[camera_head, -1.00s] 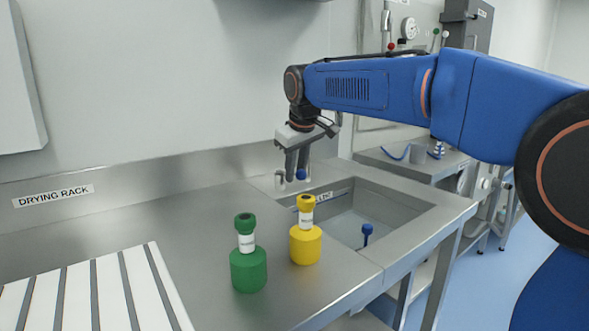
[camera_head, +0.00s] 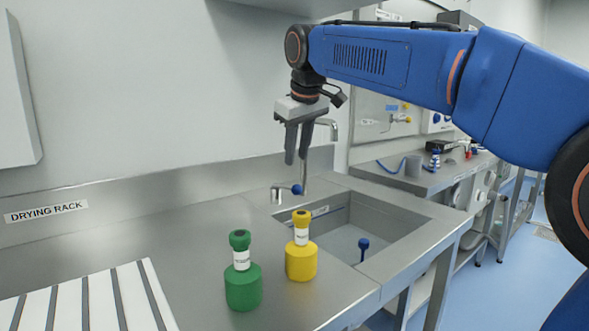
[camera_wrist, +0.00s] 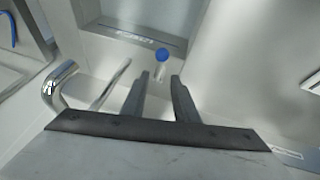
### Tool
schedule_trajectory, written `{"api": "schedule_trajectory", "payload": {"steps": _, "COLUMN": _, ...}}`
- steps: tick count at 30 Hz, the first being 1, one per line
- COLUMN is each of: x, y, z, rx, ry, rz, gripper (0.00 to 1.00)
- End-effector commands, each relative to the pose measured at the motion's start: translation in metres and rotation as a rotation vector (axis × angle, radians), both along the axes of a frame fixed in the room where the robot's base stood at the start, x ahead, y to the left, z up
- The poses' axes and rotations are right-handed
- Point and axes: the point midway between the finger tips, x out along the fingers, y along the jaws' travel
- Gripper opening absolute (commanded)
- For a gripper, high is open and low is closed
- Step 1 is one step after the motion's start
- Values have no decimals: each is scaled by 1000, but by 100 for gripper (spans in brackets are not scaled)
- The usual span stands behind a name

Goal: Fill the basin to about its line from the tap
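The steel basin (camera_head: 408,232) is sunk in the counter, with a small label on its inner wall. No water stream shows, and I cannot tell whether water is in it. A blue stopper-like piece (camera_head: 363,246) stands upright inside. The chrome tap (camera_head: 333,128) rises behind my gripper, its spout curving right; it also shows in the wrist view (camera_wrist: 62,75). A blue knob (camera_head: 297,189) sits low by the tap. My gripper (camera_head: 297,161) is above the knob, apart from it. In the wrist view its fingers are spread and empty, with the blue knob (camera_wrist: 162,54) beyond them.
A yellow bottle (camera_head: 301,262) and a green bottle (camera_head: 243,287) stand on the counter left of the basin. A white slatted drying rack (camera_head: 95,300) lies at the front left. A wall backs the counter. Another bench (camera_head: 425,180) stands to the right.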

Motion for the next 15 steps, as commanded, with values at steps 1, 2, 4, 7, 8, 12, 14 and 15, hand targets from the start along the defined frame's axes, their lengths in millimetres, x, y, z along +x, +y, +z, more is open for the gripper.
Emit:
{"api": "schedule_trajectory", "payload": {"steps": 1, "x": -4, "y": -1, "z": 9, "rx": 1, "ry": -2, "rz": 0, "gripper": 27}}
{"api": "schedule_trajectory", "payload": {"steps": 2, "x": -6, "y": -1, "z": 15, "rx": 2, "ry": -2, "rz": 1, "gripper": 27}}
{"api": "schedule_trajectory", "payload": {"steps": 4, "x": -11, "y": -2, "z": 26, "rx": 1, "ry": -2, "rz": 1, "gripper": 27}}
{"api": "schedule_trajectory", "payload": {"steps": 7, "x": -18, "y": -3, "z": 38, "rx": 0, "ry": 0, "rz": 1, "gripper": 27}}
{"api": "schedule_trajectory", "payload": {"steps": 8, "x": -19, "y": -4, "z": 42, "rx": 0, "ry": 0, "rz": 1, "gripper": 27}}
{"api": "schedule_trajectory", "payload": {"steps": 12, "x": -24, "y": -5, "z": 52, "rx": 0, "ry": 1, "rz": 1, "gripper": 27}}
{"api": "schedule_trajectory", "payload": {"steps": 14, "x": -25, "y": -5, "z": 54, "rx": 0, "ry": 2, "rz": 0, "gripper": 27}}
{"api": "schedule_trajectory", "payload": {"steps": 15, "x": -26, "y": -5, "z": 55, "rx": 0, "ry": 2, "rz": 0, "gripper": 27}}
